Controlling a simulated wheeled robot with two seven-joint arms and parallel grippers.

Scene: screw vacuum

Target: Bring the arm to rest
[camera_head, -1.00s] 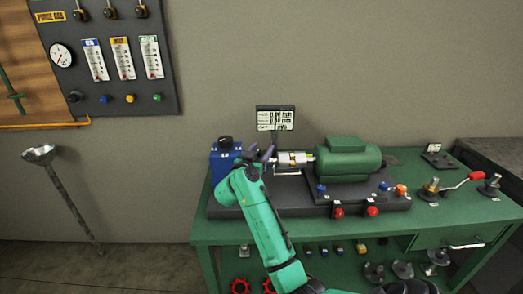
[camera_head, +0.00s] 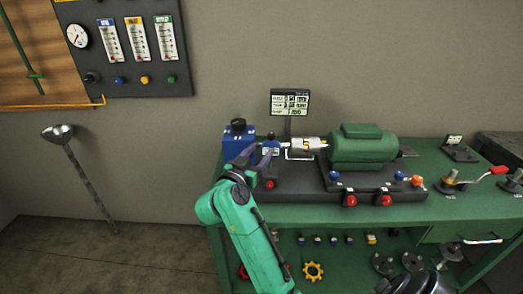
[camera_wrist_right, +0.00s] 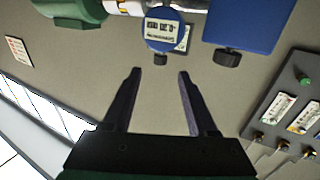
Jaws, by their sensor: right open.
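My right arm (camera_head: 245,225) is green and reaches up from the bottom of the head view. My right gripper (camera_head: 254,157) is in front of the blue block (camera_head: 235,142) and the small blue gauge (camera_head: 270,147) on the bench. In the right wrist view the gripper (camera_wrist_right: 157,72) has its two dark fingers apart with nothing between them. The gauge (camera_wrist_right: 164,30) and the blue block (camera_wrist_right: 248,22) appear beyond the fingertips there. My left gripper is not in view.
The green bench (camera_head: 330,214) holds a green motor (camera_head: 362,147), a silver coupling (camera_head: 308,144), red knobs and a crank (camera_head: 480,175). A display (camera_head: 290,102) stands behind. A gauge panel (camera_head: 135,45) hangs on the wall. A funnel on a pole (camera_head: 85,175) stands left, with open floor around it.

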